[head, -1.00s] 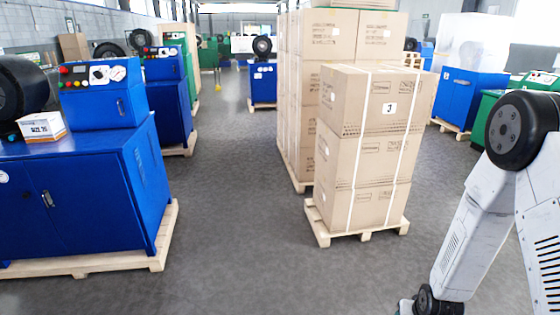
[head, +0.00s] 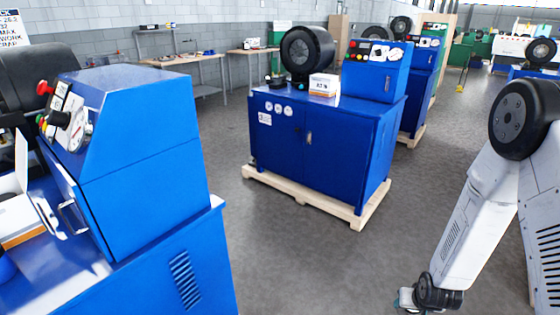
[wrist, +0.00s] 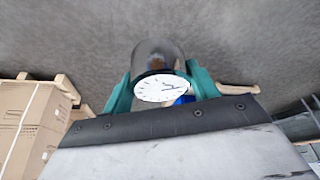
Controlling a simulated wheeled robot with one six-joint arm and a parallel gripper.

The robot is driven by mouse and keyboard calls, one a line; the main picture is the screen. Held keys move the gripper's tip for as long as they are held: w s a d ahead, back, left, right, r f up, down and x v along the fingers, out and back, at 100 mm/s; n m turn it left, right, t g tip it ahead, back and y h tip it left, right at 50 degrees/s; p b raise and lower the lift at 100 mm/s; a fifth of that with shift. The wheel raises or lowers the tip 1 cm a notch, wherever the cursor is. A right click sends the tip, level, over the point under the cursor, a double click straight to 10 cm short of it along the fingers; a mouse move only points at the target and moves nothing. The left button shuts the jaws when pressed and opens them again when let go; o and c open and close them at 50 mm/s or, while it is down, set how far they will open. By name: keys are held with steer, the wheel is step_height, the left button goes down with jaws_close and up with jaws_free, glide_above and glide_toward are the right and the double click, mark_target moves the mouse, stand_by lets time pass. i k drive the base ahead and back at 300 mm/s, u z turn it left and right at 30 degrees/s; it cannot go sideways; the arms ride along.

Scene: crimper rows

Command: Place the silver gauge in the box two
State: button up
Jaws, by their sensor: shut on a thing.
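The gauge (wrist: 158,88) has a white round dial with dark marks and a dark, shiny metal body. In the wrist view it sits between the teal fingers of my gripper (wrist: 160,70), which is shut on it and holds it above the grey floor. In the head view my gripper (head: 408,300) shows only in part at the bottom edge, and the gauge cannot be made out there. A small white and orange box (head: 323,84) stands on the middle blue machine. Another white and orange box (head: 16,218) is partly in view at the left edge. I cannot read which is box two.
A blue machine (head: 140,150) with a control panel fills the near left. The middle blue machine (head: 325,140) stands on a wooden pallet (head: 300,196). Workbenches (head: 190,62) line the back wall. Grey floor is clear between the machines. Stacked cartons (wrist: 30,110) show in the wrist view.

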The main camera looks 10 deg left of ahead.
mark_target(20, 232)
steer(key=u, duration=1.8)
